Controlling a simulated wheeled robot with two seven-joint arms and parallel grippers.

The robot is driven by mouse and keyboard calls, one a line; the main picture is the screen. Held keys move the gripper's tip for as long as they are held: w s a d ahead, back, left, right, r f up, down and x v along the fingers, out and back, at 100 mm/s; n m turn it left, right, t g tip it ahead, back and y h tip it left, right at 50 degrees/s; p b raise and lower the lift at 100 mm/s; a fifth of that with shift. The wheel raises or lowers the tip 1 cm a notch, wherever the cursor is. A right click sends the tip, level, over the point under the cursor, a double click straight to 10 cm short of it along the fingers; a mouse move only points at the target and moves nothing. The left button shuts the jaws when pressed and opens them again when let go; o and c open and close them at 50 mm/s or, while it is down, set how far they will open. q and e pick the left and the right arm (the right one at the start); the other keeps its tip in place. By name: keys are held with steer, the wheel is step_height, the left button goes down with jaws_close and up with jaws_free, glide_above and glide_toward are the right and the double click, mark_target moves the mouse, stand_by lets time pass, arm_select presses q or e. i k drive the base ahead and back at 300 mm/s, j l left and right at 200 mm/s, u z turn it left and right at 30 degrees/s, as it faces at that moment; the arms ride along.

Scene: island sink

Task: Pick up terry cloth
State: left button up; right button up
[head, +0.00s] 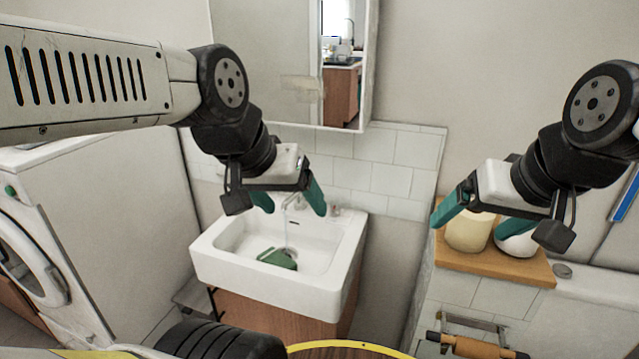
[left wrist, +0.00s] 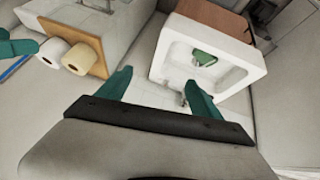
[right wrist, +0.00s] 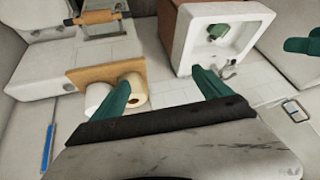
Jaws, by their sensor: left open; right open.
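A green folded cloth (head: 278,258) lies in the basin of the white sink (head: 324,285), near the drain. The cloth also shows in the left wrist view (left wrist: 204,57) and in the right wrist view (right wrist: 218,30). My left gripper (head: 292,207) is open and empty, above the back part of the sink near the faucet (head: 290,203). It is apart from the cloth. My right gripper (head: 490,228) is open and empty, in front of two paper rolls, well to the right of the sink.
Two paper rolls (head: 468,232) stand on a wooden shelf (head: 497,262) at the right. A holder with a wooden roller (head: 470,347) is below it. A washing machine (head: 90,230) stands left of the sink. A mirror cabinet (head: 270,60) hangs above it.

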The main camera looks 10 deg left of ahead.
mark_target(273, 257)
steer(key=i+j+z, duration=0.15)
steer(key=j, duration=0.85)
steer(key=j+z, duration=0.1)
steer(key=j, duration=0.9)
